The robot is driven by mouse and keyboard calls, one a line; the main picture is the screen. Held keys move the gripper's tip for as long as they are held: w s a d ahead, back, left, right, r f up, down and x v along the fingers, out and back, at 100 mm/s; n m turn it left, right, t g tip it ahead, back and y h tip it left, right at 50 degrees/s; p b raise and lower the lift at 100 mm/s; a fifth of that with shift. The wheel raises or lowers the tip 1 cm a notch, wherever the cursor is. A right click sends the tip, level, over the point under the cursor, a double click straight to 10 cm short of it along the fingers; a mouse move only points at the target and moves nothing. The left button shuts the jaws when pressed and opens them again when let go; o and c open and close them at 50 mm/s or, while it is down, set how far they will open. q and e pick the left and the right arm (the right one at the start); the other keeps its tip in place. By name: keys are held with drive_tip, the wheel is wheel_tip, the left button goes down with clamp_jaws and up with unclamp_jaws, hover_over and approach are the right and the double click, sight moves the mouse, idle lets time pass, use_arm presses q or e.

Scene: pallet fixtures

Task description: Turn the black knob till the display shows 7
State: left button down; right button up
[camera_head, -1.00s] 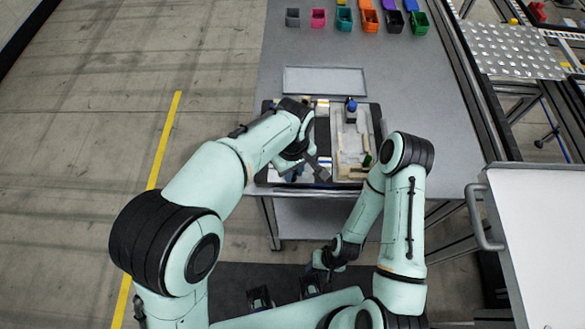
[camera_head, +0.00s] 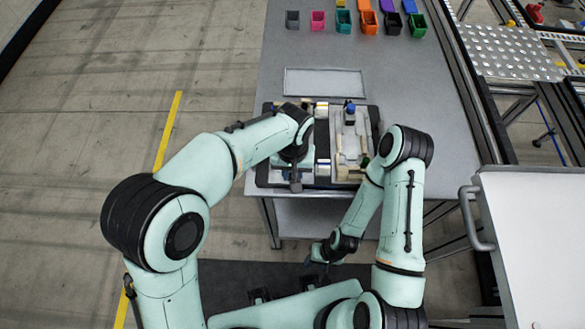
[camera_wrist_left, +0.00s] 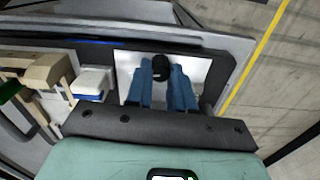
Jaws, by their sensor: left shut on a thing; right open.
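The black knob (camera_wrist_left: 162,67) is on a white panel (camera_wrist_left: 196,70) in the left wrist view. The two blue fingers of my left gripper (camera_wrist_left: 162,84) stand on either side of it, shut on it. In the head view my left wrist (camera_head: 297,152) is over the left part of the dark pallet (camera_head: 374,122) and hides the knob and the fingers. I cannot make out a display or its number in either view. My right gripper (camera_head: 316,256) is open, low in front of the table, away from the pallet; its fingertips are small and dark.
The pallet also carries a pale fixture (camera_head: 349,140) with a blue-topped part (camera_head: 350,106). A grey tray (camera_head: 325,82) lies behind it on the table (camera_head: 420,95). Several coloured bins line the far edge. A white surface with a handle (camera_head: 475,218) stands at the right.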

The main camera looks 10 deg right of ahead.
use_arm(q)
drive_tip(key=m+p, duration=0.1)
drive_tip(key=m, duration=0.4)
drive_tip(key=shift+r, duration=0.1)
drive_tip(key=shift+m+p, duration=0.75)
drive_tip(key=shift+m, duration=1.75)
use_arm(e)
drive_tip(key=shift+w+r, duration=0.7)
drive_tip(key=shift+r, duration=0.2)
drive_tip(key=shift+w+r, duration=0.7)
drive_tip(key=shift+r, duration=0.2)
use_arm(q)
drive_tip(key=c, duration=1)
unclamp_jaws()
wheel_tip(320, 180, up, 13)
drive_tip(key=shift+r+p, duration=0.15)
drive_tip(key=shift+p, duration=0.45)
use_arm(e)
drive_tip(key=shift+w+r+t, duration=0.3)
drive_tip(key=shift+w+r, duration=0.5)
drive_tip(key=shift+w, duration=0.05)
